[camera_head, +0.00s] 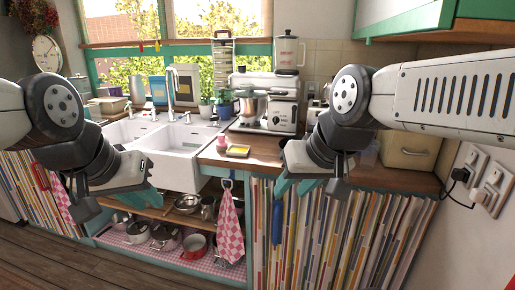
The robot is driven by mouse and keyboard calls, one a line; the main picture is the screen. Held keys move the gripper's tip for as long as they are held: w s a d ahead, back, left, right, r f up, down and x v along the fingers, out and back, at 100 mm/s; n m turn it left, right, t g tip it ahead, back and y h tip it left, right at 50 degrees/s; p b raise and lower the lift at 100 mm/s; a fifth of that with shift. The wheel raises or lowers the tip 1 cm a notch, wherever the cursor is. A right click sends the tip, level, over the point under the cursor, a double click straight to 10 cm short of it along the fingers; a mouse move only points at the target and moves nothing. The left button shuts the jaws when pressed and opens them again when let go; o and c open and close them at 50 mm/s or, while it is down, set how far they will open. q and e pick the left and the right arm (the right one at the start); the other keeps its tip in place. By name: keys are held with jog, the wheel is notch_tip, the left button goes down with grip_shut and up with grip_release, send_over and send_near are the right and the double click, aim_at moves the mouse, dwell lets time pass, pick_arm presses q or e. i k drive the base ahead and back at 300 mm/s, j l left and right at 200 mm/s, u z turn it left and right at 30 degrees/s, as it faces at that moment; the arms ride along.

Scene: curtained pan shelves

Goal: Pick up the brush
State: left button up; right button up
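No brush can be made out for certain. A long, narrow blue item (277,222) hangs in front of the striped curtain below the counter; it may be the brush, but its lower end is unclear. My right gripper (296,187) hangs just above it in the picture, with its teal fingers apart and nothing between them. My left gripper (138,198) hangs in front of the sink and the pan shelf. Its teal fingers also look apart and empty. Neither gripper visibly touches anything.
A checked towel (230,225) hangs beside the open shelf with several pans. Wall sockets (485,188) are at right.

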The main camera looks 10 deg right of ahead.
aim_at(221, 146)
jog(key=i+j+z, duration=0.25)
jog(key=i, duration=0.2)
jog(key=i+j+z, duration=0.2)
jog(key=i, duration=0.3)
jog(key=i+j+z, duration=0.25)
jog(key=i, duration=0.2)
